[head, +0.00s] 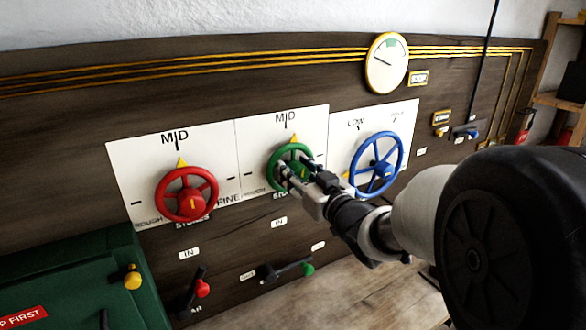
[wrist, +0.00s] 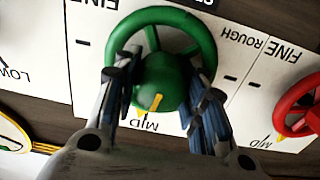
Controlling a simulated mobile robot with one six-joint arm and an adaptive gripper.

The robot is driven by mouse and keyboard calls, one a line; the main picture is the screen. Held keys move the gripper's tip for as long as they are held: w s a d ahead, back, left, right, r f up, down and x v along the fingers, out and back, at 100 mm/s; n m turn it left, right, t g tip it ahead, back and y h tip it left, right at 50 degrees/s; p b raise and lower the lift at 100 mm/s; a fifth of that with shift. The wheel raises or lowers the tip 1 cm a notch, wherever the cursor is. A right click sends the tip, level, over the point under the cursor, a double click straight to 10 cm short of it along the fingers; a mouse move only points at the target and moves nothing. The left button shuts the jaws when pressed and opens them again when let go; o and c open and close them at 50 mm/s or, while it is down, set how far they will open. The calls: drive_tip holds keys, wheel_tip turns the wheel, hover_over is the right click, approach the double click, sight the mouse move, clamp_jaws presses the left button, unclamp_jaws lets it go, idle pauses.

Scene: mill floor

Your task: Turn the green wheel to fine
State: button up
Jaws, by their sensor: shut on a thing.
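The green wheel (head: 272,168) is on the middle white panel. Its yellow pointer (head: 294,139) stands at the top, by the MID mark. In the wrist view the green wheel (wrist: 190,22) appears upside down, with the yellow-marked hub between my fingers. My gripper (head: 296,178) is shut on the wheel, one finger on each side of the hub (wrist: 160,82); it also shows in the wrist view (wrist: 165,95). FINE (wrist: 103,4) is at the upper left of the wheel in the wrist view, and ROUGH (wrist: 256,43) is on the other side. My gripper hides FINE in the head view.
A red wheel (head: 161,194) at MID is on the left, and a blue wheel (head: 397,146) is close on the right. Levers with red (head: 202,288) and green (head: 308,269) knobs are below. A dial gauge (head: 387,63) is above. A green box (head: 75,265) stands at lower left.

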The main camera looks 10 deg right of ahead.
sight(303, 176)
drive_tip(key=m+p, duration=0.2)
drive_tip(key=m, duration=0.1)
drive_tip(key=shift+r+m, duration=0.15)
drive_tip(key=shift+m, duration=0.15)
drive_tip(key=m+p, duration=0.3)
drive_tip(key=m, duration=0.1)
drive_tip(key=shift+d, duration=0.1)
drive_tip(key=m+p, duration=0.2)
drive_tip(key=m, duration=0.2)
drive_tip(key=shift+w+m, duration=0.1)
drive_tip(key=shift+m, duration=0.3)
drive_tip(key=shift+m+p, duration=1.15)
drive_tip(key=shift+m, duration=0.65)
drive_tip(key=shift+f, duration=0.2)
drive_tip(key=o, duration=1.1)
drive_tip(key=shift+c, duration=0.2)
drive_tip(key=v, duration=0.7)
drive_tip(key=shift+s+d, duration=0.2)
drive_tip(key=shift+s, duration=0.05)
